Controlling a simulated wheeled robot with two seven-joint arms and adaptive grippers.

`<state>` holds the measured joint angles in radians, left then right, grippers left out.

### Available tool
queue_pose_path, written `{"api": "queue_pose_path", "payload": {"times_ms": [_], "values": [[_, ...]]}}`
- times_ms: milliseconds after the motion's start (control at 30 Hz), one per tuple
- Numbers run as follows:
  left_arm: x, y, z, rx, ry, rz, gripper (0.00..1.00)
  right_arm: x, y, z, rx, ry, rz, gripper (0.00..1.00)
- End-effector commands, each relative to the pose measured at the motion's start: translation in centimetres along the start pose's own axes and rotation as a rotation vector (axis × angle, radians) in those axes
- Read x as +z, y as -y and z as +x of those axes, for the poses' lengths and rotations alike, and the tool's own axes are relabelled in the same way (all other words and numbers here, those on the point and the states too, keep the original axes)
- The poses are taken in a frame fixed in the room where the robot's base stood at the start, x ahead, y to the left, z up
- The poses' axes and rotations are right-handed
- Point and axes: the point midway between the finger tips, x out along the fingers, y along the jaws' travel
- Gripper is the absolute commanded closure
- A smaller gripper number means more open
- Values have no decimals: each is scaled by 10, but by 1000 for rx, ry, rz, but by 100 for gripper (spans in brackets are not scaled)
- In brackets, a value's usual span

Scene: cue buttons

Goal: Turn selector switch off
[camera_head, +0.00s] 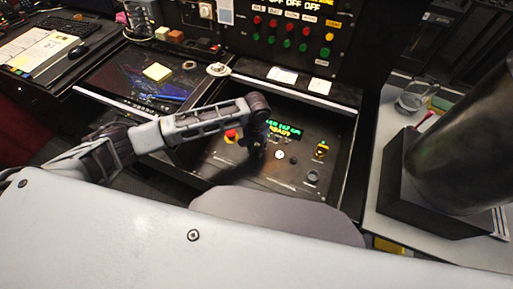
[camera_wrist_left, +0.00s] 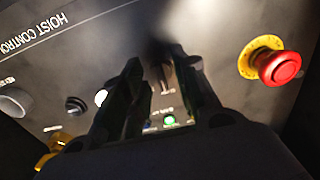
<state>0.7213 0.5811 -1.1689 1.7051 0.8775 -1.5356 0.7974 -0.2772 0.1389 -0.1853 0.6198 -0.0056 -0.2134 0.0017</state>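The hoist control panel (camera_head: 220,180) slopes below my left arm. It also shows in the left wrist view (camera_wrist_left: 215,30). My left gripper (camera_head: 256,152) hangs over its middle. In the left wrist view its fingers (camera_wrist_left: 157,62) are apart with no object seen between them. A yellow-and-black control (camera_head: 321,150), which may be the selector switch, sits at the panel's right. In the wrist view, a yellow part (camera_wrist_left: 50,150) shows at lower left, partly cut off. The gripper hides part of the panel. My right gripper is not in view.
A red emergency stop (camera_head: 231,136) on yellow is left of the gripper; it also shows in the wrist view (camera_wrist_left: 281,68). A white button (camera_head: 280,155) and grey knob (camera_head: 313,176) lie right. A large dark cylinder (camera_head: 465,145) crowds the right side.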

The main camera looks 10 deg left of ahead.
Motion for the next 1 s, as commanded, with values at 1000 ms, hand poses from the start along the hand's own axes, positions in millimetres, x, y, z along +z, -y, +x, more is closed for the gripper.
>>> {"api": "queue_pose_path", "payload": {"times_ms": [1000], "values": [[0,0,6,0,0,-3,100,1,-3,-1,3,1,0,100]]}}
